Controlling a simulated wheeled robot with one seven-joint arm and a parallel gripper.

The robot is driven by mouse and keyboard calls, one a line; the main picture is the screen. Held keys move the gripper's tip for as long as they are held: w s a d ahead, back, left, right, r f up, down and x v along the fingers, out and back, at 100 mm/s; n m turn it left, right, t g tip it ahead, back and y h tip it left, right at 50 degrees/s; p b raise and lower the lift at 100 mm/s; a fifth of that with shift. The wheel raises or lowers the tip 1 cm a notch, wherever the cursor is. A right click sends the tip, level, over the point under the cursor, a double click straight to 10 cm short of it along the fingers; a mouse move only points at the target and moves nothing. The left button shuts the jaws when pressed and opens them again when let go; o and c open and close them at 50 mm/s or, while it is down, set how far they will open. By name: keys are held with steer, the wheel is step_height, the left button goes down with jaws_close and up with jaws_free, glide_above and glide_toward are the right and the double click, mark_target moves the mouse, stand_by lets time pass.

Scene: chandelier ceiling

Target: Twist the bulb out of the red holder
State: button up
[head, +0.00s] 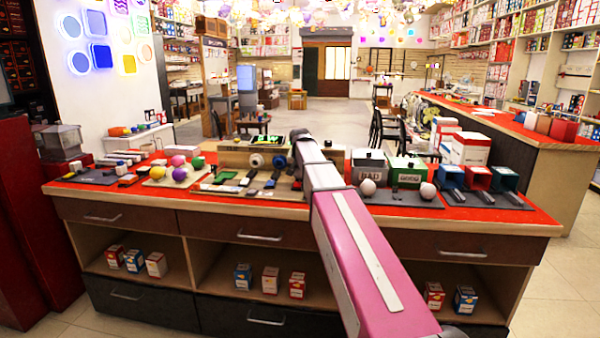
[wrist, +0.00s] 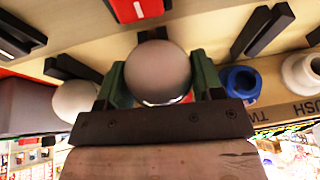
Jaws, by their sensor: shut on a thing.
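A round pale grey bulb (wrist: 157,72) sits between the two green fingers of my gripper (wrist: 160,80) in the wrist view. My gripper is shut on it. A small bit of red, perhaps the red holder (wrist: 188,97), shows just below the bulb's right side. The rest of it is hidden behind the bulb and gripper, so I cannot tell how far the bulb is seated. In the head view my arm hides the gripper and this bulb.
A blue holder (wrist: 240,82) and a white one (wrist: 300,72) stand to the right on a lettered wooden board. Another pale bulb (wrist: 75,100) is at left. In the head view, two pale bulbs (head: 367,187) (head: 428,190) lie before the labelled boxes (head: 407,171) on the red-topped counter (head: 480,214).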

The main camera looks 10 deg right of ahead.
steer(key=shift+r, duration=0.1)
steer(key=shift+r, duration=3.9)
